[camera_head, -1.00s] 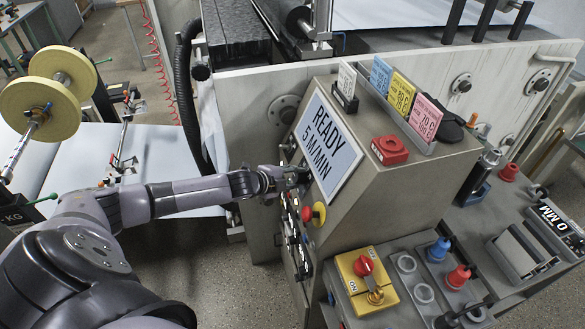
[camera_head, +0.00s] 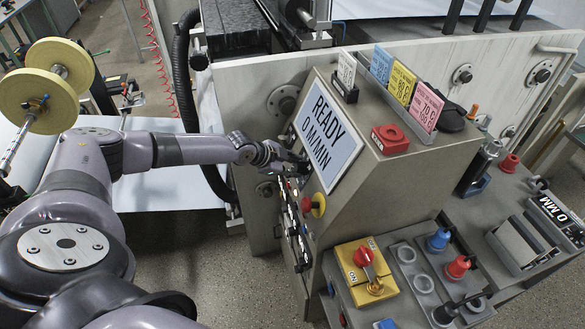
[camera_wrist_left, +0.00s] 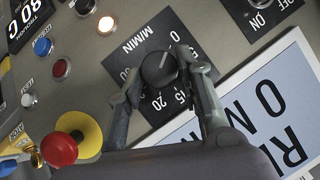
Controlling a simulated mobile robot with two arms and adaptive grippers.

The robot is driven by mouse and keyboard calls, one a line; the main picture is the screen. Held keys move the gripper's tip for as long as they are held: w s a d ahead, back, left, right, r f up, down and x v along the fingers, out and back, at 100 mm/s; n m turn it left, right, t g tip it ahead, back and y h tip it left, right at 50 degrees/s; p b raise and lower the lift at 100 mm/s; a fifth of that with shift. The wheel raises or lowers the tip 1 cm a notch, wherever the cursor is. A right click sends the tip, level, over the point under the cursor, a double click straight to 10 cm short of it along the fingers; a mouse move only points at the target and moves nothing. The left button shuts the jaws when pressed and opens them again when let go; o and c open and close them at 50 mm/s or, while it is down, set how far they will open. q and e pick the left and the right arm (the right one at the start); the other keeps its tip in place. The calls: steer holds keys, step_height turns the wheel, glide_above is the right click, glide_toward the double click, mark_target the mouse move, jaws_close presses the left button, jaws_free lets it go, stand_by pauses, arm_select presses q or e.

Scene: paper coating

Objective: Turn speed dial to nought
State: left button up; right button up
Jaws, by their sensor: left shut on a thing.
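The speed dial (camera_wrist_left: 159,69) is a round black knob on a black plate marked M/MIN with numbers, in the left wrist view. My left gripper (camera_wrist_left: 163,82) has its two fingers on either side of the knob, shut on it. In the head view my left gripper (camera_head: 291,163) is at the sloped console's front face and hides the dial. The display (camera_head: 326,137) reads READY 0 M/MIN; part of it also shows in the left wrist view (camera_wrist_left: 262,125). My right gripper is not in view.
A red emergency button on a yellow base (camera_wrist_left: 66,145) sits near the dial, with blue (camera_wrist_left: 43,47) and other small buttons beside it. A yellow switch box (camera_head: 365,270) stands below the console. Coloured cards (camera_head: 403,84) stand on top of the console.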

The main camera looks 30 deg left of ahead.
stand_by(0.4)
arm_select(q)
steer(key=o, duration=1.2)
steer(key=shift+c, duration=0.2)
steer(key=v, duration=1.2)
steer(key=shift+s+a, duration=0.1)
